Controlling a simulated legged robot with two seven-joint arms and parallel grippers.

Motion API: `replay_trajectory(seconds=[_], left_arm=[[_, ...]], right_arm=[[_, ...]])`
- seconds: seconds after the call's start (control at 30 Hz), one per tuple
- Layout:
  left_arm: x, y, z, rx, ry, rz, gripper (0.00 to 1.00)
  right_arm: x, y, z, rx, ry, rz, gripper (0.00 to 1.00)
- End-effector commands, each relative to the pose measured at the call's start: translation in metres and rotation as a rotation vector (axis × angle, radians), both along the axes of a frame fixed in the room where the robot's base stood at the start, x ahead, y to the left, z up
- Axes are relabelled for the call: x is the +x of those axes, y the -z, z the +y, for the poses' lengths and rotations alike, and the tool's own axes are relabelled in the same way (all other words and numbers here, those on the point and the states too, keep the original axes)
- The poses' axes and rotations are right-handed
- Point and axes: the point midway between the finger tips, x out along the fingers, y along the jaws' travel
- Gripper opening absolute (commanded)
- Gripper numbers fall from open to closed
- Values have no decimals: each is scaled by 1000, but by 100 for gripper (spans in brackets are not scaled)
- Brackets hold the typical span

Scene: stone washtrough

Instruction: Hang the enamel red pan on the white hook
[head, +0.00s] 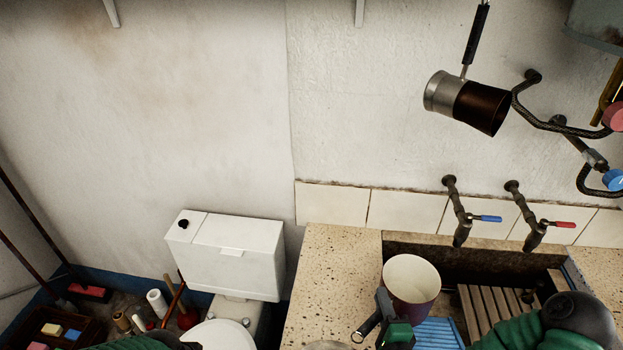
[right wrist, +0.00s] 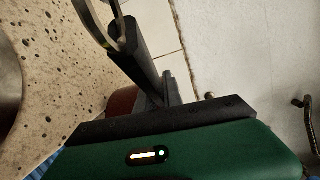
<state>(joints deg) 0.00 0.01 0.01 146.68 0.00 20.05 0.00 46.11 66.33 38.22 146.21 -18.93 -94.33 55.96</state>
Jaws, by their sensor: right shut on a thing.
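The red pan (head: 420,306) has a cream inside and a dark purplish-red outside. In the head view it is upright at the left end of the trough; I cannot tell whether it touches anything below. My right gripper (head: 388,322) is at its near side, shut on its handle (head: 361,331), which ends in a metal ring. In the right wrist view the ring (right wrist: 112,30) shows at the top and a reddish part of the pan (right wrist: 121,103) behind the dark finger. Only green and black parts of my left arm show at bottom left.
A metal-and-brown pot (head: 467,101) hangs on the wall by its black handle. Two taps (head: 461,225) (head: 535,233) jut over the trough, with a wooden rack (head: 482,315) inside. Speckled stone (head: 325,270) is at left, beside a white cistern (head: 225,255). The middle wall is bare.

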Motion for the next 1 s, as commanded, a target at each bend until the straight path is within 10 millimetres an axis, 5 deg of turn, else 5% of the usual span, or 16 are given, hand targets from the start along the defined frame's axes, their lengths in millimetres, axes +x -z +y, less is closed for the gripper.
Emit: replay_trajectory(seconds=[0.17, 0.4, 0.5, 0.87, 1.0], left_arm=[[0, -1, 0, 0, 0, 0, 36], [0, -1, 0, 0, 0, 0, 36], [0, -1, 0, 0, 0, 0, 36], [0, -1, 0, 0, 0, 0, 36], [0, -2, 0, 0, 0, 0, 36]], right_arm=[[6, -14, 19, -6, -100, -10, 0], [-3, -36, 88, -6, -501, -6, 0], [-11, -36, 101, -2, -595, -5, 0], [-15, -35, 107, 2, -641, -5, 0], [-1, -34, 106, -1, -640, -7, 0]])
